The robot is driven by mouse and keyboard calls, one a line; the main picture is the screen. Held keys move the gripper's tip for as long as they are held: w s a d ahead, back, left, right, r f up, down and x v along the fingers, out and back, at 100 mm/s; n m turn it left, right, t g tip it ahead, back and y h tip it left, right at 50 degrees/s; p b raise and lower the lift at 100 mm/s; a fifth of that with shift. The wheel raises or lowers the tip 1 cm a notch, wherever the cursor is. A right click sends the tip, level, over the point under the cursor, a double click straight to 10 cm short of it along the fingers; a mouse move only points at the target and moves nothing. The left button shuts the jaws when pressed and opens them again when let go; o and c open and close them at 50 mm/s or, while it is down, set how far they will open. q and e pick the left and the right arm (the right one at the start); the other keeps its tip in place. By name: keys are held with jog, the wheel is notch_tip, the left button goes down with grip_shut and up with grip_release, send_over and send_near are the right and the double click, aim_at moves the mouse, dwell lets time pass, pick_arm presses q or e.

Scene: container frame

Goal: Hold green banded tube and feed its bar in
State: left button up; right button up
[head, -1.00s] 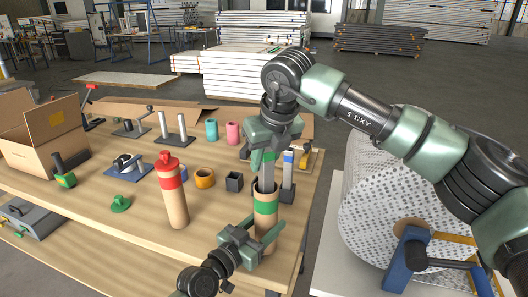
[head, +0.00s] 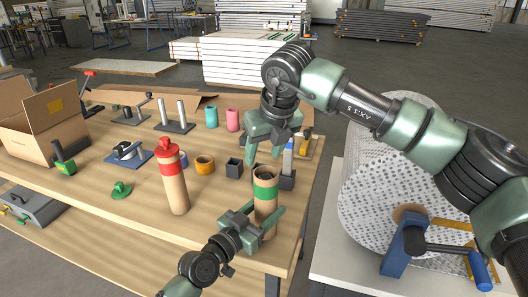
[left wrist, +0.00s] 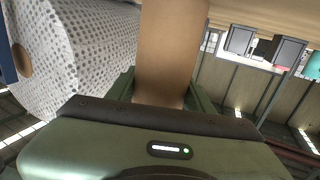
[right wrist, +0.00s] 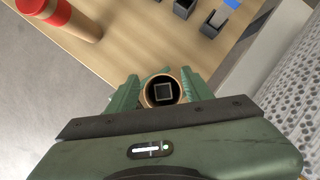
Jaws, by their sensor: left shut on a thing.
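The green banded tube (head: 264,205) is a brown cardboard tube standing upright, open at the top, near the table's right edge. It also shows in the left wrist view (left wrist: 170,50). My left gripper (head: 260,224) is shut on it below the green band. In the right wrist view, the square end of a grey bar (right wrist: 163,91) sits inside the tube's mouth (right wrist: 150,96). In the head view the bar is hidden in the tube. My right gripper (head: 263,160) is open and empty just above the tube, its fingers apart.
A red-capped tube (head: 174,190) stands to the left. A grey holder with a blue-topped piece (head: 287,168) is close behind the green banded tube. A dark open box (head: 234,168) and an orange ring (head: 204,164) stand nearby. A large dotted roll (head: 370,190) is at right.

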jog(key=shift+r, duration=0.1)
jog(key=v, duration=1.1)
jog(key=shift+s+r, duration=0.25)
jog(key=shift+r, duration=0.05)
jog(key=shift+d, duration=0.1)
pick_arm(q)
jog(key=o, duration=1.6)
jog(key=shift+o, duration=0.2)
